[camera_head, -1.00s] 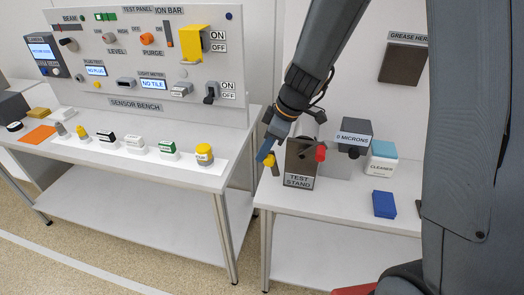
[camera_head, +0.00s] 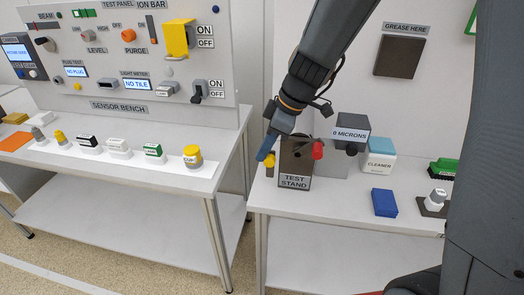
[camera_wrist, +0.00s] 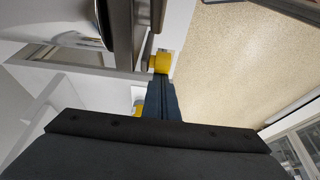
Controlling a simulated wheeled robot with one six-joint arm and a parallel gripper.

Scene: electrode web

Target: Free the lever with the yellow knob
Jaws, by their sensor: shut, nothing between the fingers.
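The brown test stand (camera_head: 295,168) stands on the right bench, its label facing me. The yellow knob (camera_head: 270,167) is at its left side, partly covered by my gripper (camera_head: 263,156). A red knob (camera_head: 317,149) is at the stand's right side. In the wrist view the yellow knob (camera_wrist: 162,62) sits just beyond the tips of my gripper (camera_wrist: 163,80), beside a grey metal part. My blue fingers are together and empty. I cannot tell whether they touch the knob. The lever itself is mostly hidden.
A 0 microns gauge (camera_head: 349,133), cleaner box (camera_head: 379,158) and blue block (camera_head: 384,203) stand right of the stand. The sensor bench (camera_head: 110,165) with its row of small items is to the left, across a gap.

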